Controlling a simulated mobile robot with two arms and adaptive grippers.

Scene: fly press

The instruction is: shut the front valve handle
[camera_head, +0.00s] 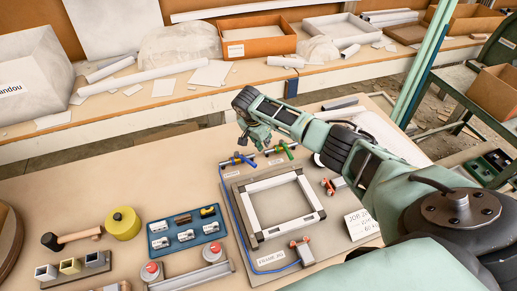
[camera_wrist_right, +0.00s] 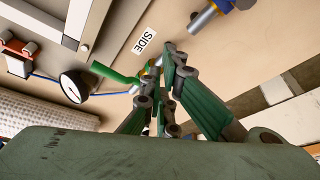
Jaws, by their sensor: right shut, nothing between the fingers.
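Two small valves stand at the back of the grey fixture plate. One has a blue handle (camera_head: 238,159); the label beside it is too small to read. The other has a green handle (camera_head: 283,150), and it also shows in the wrist view (camera_wrist_right: 115,74) beside a label reading "SIDE" (camera_wrist_right: 144,40). The blue valve shows at the top of the wrist view (camera_wrist_right: 222,9). My right gripper (camera_head: 260,144) is shut and empty, above and close to the two valves. In the wrist view its fingertips (camera_wrist_right: 170,52) overlap the green valve's body; I cannot tell whether they touch. My left gripper is out of view.
A square metal frame (camera_head: 250,211) lies on the plate, with red-handled clamps (camera_head: 299,246) beside it. A dial gauge (camera_wrist_right: 74,87) sits near the green valve. A blue tray (camera_head: 186,239), yellow tape roll (camera_head: 123,223) and mallet (camera_head: 69,237) lie left. The table's back left is clear.

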